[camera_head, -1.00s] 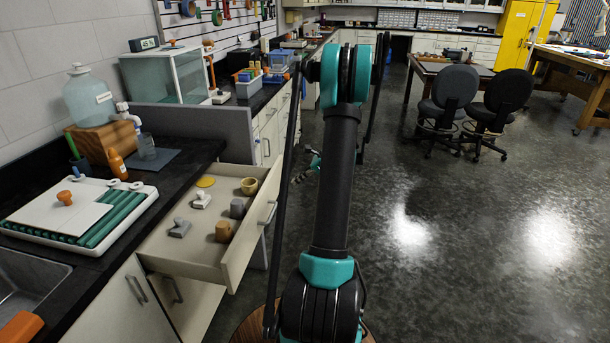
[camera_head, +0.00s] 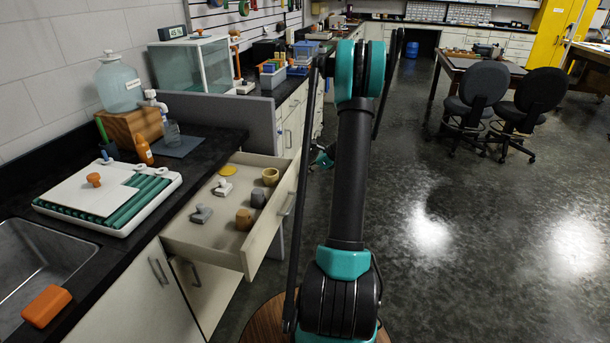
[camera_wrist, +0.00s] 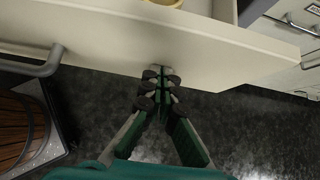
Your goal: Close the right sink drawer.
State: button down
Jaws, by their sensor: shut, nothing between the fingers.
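The right sink drawer (camera_head: 222,252) stands pulled open beneath the dark counter in the head view, with several small items inside. Its front panel (camera_wrist: 225,62) spans the upper part of the wrist view, with its handle (camera_wrist: 42,66) at the left. My gripper (camera_wrist: 161,74) is shut and empty, its fingertips at the lower edge of the drawer front, right of the handle. I cannot tell whether they touch it.
The counter holds a white tray with green rods (camera_head: 150,203), an orange bottle (camera_head: 144,150) and a water jug (camera_head: 119,86). A sink (camera_head: 32,262) is at the left. Open floor (camera_head: 450,230) lies to the right, with two stools (camera_head: 476,97) farther back.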

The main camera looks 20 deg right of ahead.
jog(key=w+a, duration=0.5)
jog(key=a, duration=0.2)
jog(key=w+a, duration=0.6)
jog(key=a, duration=0.2)
jog(key=w+a, duration=0.6)
jog(key=a, duration=0.2)
jog(key=shift+a, duration=0.15)
jog(key=shift+w+a, duration=0.1)
jog(key=shift+a, duration=0.1)
jog(key=shift+a+r, duration=0.1)
